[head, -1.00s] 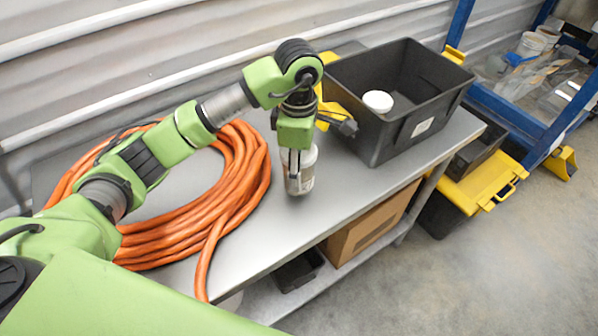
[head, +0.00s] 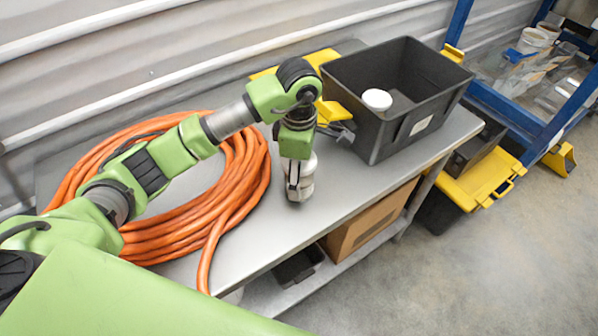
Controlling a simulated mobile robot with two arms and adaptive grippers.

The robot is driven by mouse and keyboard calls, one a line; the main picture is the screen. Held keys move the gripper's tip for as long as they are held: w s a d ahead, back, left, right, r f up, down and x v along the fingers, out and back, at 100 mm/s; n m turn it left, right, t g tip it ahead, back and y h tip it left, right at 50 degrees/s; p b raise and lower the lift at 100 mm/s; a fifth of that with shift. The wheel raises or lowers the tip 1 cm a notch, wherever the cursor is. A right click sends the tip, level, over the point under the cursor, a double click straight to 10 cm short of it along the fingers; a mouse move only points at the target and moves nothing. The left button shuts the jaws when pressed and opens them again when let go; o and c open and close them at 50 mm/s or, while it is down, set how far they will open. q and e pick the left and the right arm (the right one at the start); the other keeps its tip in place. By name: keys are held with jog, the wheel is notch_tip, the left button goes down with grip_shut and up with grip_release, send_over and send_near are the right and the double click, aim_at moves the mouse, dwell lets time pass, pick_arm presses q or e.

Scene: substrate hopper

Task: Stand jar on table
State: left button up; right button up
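A white jar (head: 306,182) stands upright at the middle of the grey table (head: 340,205), right of the orange cable coil. Its base appears to be at the tabletop, though I cannot tell whether it touches. My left gripper (head: 294,182) points down at the jar, with its fingers around it and one finger covering its near left side. It looks shut on the jar. The far finger is hidden. My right gripper is not in view.
A coiled orange cable (head: 235,195) covers the left part of the table. A black bin (head: 400,140) holding a white-topped item (head: 377,99) stands to the right, with a yellow-handled tool (head: 333,110) beside it. Bare tabletop lies in front of and right of the jar.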

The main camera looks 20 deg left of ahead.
pick_arm(q)
jog(key=shift+r, duration=0.15)
notch_tip(320, 180, up, 10)
jog(key=shift+r+b, duration=0.2)
jog(key=shift+b, duration=0.9)
jog(key=shift+r, duration=0.75)
